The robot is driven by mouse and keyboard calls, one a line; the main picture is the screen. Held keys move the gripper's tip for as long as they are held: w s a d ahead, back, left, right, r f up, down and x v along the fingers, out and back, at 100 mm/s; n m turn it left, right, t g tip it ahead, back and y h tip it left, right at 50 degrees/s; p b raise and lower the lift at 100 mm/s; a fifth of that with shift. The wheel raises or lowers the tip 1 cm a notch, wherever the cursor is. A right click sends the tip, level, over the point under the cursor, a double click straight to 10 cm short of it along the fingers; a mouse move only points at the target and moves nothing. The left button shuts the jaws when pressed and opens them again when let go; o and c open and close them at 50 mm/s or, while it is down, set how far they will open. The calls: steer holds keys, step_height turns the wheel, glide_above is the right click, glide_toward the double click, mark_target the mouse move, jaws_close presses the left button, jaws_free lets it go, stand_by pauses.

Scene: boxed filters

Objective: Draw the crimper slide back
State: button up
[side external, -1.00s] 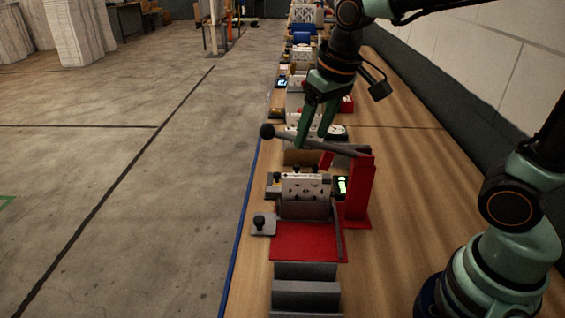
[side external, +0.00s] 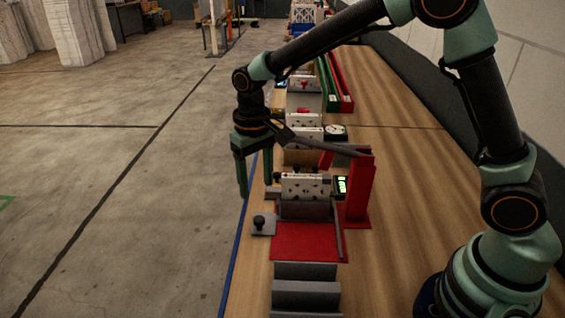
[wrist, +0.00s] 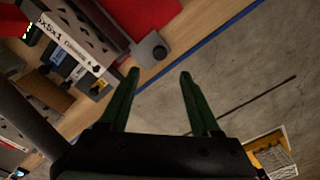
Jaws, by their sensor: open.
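The crimper has a red base (side external: 305,243), a red upright (side external: 358,195) and a grey block (side external: 305,205). A small grey slide plate (side external: 267,229) with a black knob (side external: 259,221) sticks out at its left side. In the wrist view the knob (wrist: 159,53) shows just beyond my fingertips. My gripper (side external: 255,188) points down at the bench's left edge, beyond the knob in the side view and apart from it. My gripper (wrist: 159,74) is open, with nothing between its fingers.
A small green-lit display (side external: 341,185) stands beside the block. Grey ridged blocks (side external: 305,290) lie in front of the crimper. Several other fixtures line the bench behind. The bench's blue edge (side external: 234,260) borders open floor on the left.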

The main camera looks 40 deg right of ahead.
mark_target(259, 219)
step_height(259, 219, down, 10)
steer(key=shift+r, duration=0.1)
stand_by(0.4)
jaws_close()
stand_by(1.2)
